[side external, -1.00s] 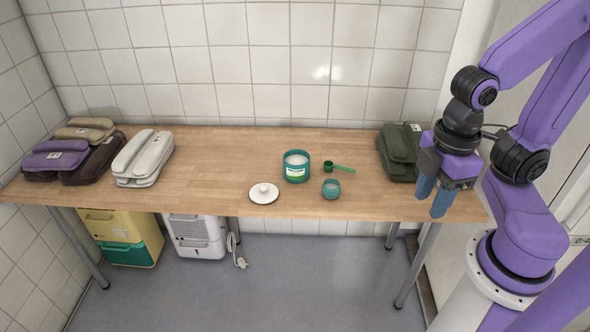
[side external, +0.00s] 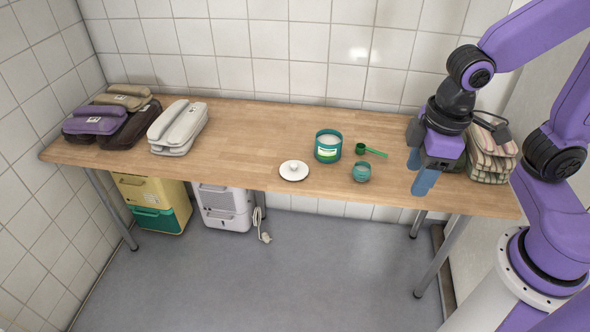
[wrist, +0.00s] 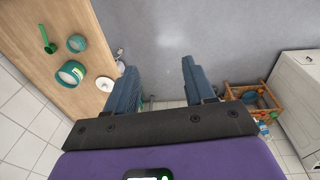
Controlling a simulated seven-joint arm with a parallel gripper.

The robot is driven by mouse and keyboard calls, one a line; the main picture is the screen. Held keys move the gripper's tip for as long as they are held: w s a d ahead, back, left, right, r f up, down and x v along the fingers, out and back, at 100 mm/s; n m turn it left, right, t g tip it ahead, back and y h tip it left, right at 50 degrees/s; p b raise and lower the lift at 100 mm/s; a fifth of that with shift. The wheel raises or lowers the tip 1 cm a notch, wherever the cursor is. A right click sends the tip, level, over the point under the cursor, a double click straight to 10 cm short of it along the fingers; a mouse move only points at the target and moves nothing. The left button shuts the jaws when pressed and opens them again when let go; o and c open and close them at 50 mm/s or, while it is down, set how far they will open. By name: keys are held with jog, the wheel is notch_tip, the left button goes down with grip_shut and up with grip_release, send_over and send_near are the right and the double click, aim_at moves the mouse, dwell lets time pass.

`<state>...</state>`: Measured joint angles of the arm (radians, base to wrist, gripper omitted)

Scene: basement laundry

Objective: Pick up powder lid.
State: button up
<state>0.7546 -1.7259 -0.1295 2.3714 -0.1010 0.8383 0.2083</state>
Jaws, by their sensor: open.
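The powder lid (side external: 294,170) is a white disc with a round knob, lying flat on the wooden table near its front edge. It also shows in the wrist view (wrist: 104,84), just left of a finger. The teal powder tub (side external: 328,147) stands open beside it, with white powder inside. My gripper (side external: 419,171) is open and empty, fingers pointing down, near the table's right end and well to the right of the lid. In the wrist view its two fingers (wrist: 160,68) are spread with only floor between them.
A small teal cup (side external: 361,172) and a green scoop (side external: 371,150) lie between the lid and my gripper. A striped folded stack (side external: 490,154) is behind my gripper. Pale (side external: 178,128) and purple (side external: 95,120) bundles sit at the left. Table left of the lid is clear.

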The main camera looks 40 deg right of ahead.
jog(key=w+a+f+m+t, duration=0.1)
jog(key=w+a+m, duration=0.1)
jog(key=w, duration=0.3)
jog(key=w+a+f+m, duration=0.1)
jog(key=w+m, duration=0.1)
jog(key=w, duration=0.3)
jog(key=m+t+h, duration=0.2)
jog(key=m, duration=0.8)
send_over(294, 164)
jog(key=s+a, duration=0.3)
jog(key=s, duration=0.3)
notch_tip(294, 164, down, 12)
jog(key=x, duration=1.6)
jog(key=shift+d+f, duration=0.2)
jog(key=shift+f, duration=0.2)
grip_shut()
